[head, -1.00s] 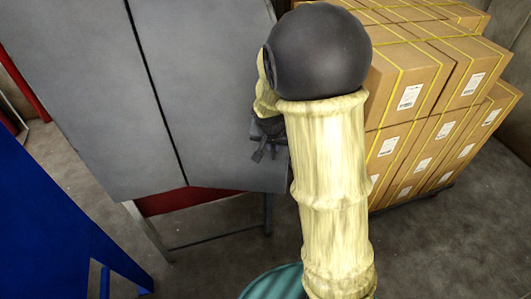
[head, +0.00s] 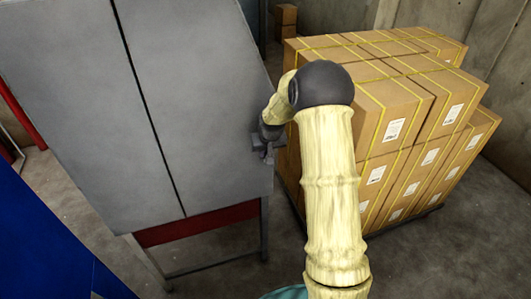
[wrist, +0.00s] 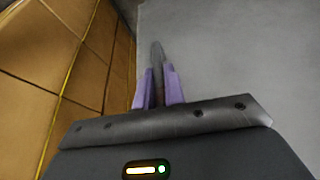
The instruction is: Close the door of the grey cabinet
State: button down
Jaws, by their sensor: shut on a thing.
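The grey cabinet (head: 80,110) stands at the left in the head view, on legs, with a red band below. A dark seam separates its left panel from the right door panel (head: 205,100), which looks nearly level with the left one. My gripper (head: 263,150) is at the lower right edge of that door panel. In the wrist view, my gripper's purple fingers (wrist: 158,88) are closed around a thin dark grey piece (wrist: 156,62) beside the grey panel (wrist: 235,55). I cannot tell whether this piece is a handle or the door's edge.
Strapped cardboard boxes (head: 395,110) stand stacked just right of my gripper and also fill the left of the wrist view (wrist: 60,60). A blue panel (head: 45,245) is at the lower left. Bare floor (head: 450,255) lies at the lower right.

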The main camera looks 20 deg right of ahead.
jog(key=shift+w+r, duration=0.15)
jog(key=shift+w, duration=0.05)
jog(key=c, duration=1.5)
grip_release()
jog(key=shift+w, duration=0.2)
jog(key=shift+s, duration=0.1)
jog(key=shift+d+r, duration=0.1)
jog(key=shift+r, duration=0.1)
jog(key=b+v, duration=0.2)
jog(key=v, duration=1.4)
jog(key=shift+s+a+r+b, duration=0.2)
jog(key=shift+s+r+b, duration=0.1)
jog(key=shift+s+b, duration=0.05)
